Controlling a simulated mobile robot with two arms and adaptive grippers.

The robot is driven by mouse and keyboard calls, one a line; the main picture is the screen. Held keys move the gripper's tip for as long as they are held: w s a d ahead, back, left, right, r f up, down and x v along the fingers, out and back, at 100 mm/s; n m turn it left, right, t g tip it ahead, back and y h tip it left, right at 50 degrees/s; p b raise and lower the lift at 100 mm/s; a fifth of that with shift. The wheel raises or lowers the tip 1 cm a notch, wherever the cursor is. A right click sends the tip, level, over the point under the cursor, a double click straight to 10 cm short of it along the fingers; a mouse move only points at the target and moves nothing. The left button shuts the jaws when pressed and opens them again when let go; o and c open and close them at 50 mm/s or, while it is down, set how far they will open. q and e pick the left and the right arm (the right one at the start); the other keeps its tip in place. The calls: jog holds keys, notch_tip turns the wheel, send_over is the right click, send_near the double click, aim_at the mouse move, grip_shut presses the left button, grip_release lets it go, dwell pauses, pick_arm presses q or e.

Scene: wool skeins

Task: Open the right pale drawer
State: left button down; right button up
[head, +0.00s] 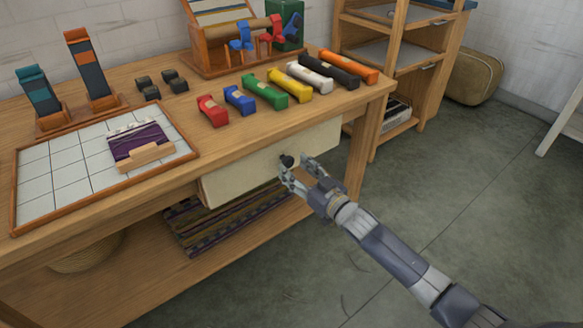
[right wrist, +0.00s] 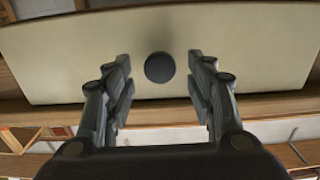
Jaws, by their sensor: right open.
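The pale drawer (head: 240,180) is set under the tabletop, and its cream front also fills the upper part of the right wrist view (right wrist: 80,60). I cannot tell whether it sits fully shut. Its round black knob (head: 287,160) is near the middle of the front. My right gripper (head: 296,169) is open at the knob. In the right wrist view the knob (right wrist: 160,67) lies between the two fingertips (right wrist: 160,85), with space on both sides. No contact shows. My left gripper is not in view.
The wooden table (head: 190,165) carries several coloured wool skeins (head: 263,87), a gridded board (head: 60,175) and a wooden rack (head: 215,60). Folded striped cloth (head: 215,225) lies on the lower shelf. A shelf unit (head: 400,60) stands behind at right. The floor in front is clear.

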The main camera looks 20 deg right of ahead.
jog(key=shift+x, duration=1.2)
grip_shut()
jog(key=shift+d, duration=0.1)
